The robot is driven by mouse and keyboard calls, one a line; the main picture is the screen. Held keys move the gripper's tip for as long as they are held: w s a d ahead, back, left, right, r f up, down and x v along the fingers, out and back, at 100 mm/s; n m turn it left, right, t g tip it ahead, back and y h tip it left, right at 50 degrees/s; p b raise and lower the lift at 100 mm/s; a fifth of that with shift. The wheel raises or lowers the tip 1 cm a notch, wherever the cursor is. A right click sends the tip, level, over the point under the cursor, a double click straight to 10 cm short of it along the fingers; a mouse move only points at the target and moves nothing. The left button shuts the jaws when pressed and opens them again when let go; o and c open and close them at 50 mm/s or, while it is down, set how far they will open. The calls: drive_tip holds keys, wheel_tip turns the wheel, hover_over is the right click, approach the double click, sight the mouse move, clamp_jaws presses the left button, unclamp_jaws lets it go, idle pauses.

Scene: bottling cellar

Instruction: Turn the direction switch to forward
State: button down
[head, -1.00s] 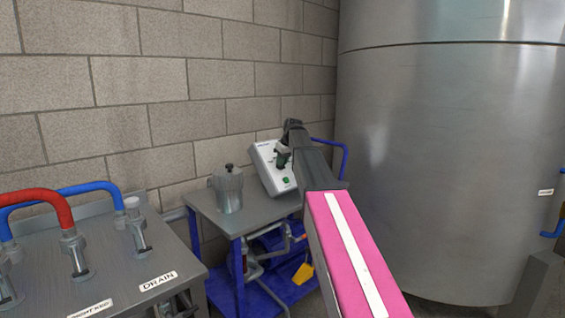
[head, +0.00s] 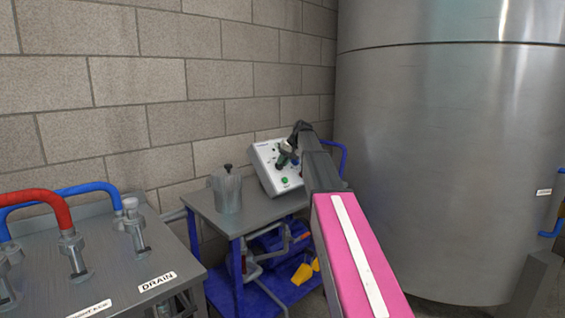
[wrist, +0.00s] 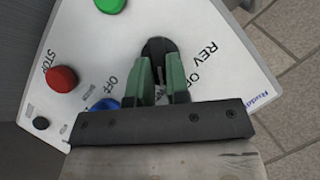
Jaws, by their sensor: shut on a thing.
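The control box (head: 266,160) has a sloped white face and stands on the small trolley beside the wall. The direction switch (wrist: 159,46) is a black knob on that face, with a REV label to its right in the wrist view. My gripper (wrist: 160,68) is shut on this switch, with one green finger on each side. In the head view my gripper (head: 287,156) is at the box's face and hides part of it. The fingers partly cover the lettering around the switch, so I cannot read its setting.
A metal canister (head: 227,192) stands left of the box. A large steel tank (head: 440,150) stands to the right.

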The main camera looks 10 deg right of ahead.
drive_tip(key=shift+s+f+m, duration=0.1)
drive_tip(key=shift+f+m, duration=0.2)
drive_tip(key=shift+m, duration=0.3)
drive_tip(key=shift+y, duration=0.4)
drive_tip(key=c, duration=1.1)
unclamp_jaws()
drive_tip(key=shift+r, duration=0.15)
drive_tip(key=shift+d+r, duration=0.15)
drive_tip(key=v, duration=1)
drive_tip(key=shift+r, duration=0.15)
